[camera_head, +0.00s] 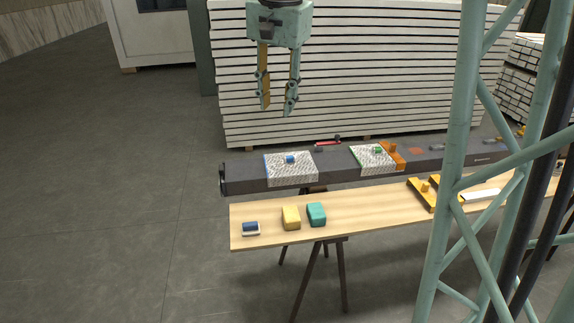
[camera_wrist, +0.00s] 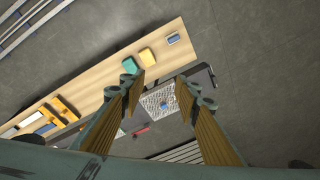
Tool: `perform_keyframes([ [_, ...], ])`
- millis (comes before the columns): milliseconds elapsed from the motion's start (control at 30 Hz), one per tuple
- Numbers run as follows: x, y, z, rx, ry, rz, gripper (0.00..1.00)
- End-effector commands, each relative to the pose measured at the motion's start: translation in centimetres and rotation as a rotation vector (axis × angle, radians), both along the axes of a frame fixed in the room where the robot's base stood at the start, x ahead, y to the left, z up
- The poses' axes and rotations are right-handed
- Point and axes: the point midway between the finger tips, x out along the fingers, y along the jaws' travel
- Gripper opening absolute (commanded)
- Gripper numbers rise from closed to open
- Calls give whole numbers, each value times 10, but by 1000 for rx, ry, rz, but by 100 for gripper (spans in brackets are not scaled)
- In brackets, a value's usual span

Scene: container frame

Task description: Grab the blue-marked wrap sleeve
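The blue-marked wrap sleeve (camera_head: 291,168) is a white, patterned sleeve with a blue edge and a small blue block on top. It lies over the dark beam (camera_head: 335,174) near its left end. In the wrist view the sleeve (camera_wrist: 154,105) shows between my fingers, farther below. A similar sleeve with a green mark (camera_head: 368,160) lies to its right on the beam. My gripper (camera_head: 277,109) is open and empty, well above the beam; it also shows open in the wrist view (camera_wrist: 158,88).
A wooden plank table (camera_head: 360,205) in front of the beam carries a yellow block (camera_head: 291,217), a teal block (camera_head: 316,214), a small blue-and-white item (camera_head: 250,228) and yellow tools (camera_head: 423,193). Stacked white panels (camera_head: 350,80) stand behind. A pale green lattice frame (camera_head: 455,130) stands at right.

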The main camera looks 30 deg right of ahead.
Motion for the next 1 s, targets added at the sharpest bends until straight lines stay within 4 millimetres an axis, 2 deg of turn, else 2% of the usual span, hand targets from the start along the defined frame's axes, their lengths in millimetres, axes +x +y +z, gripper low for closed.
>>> perform_keyframes([
  [100, 24, -9, -6, 9, 10, -53, 30],
  [467, 90, -38, -33, 35, 36, -216, 30],
  [1000, 178, -86, -93, 67, 77, -465, 30],
])
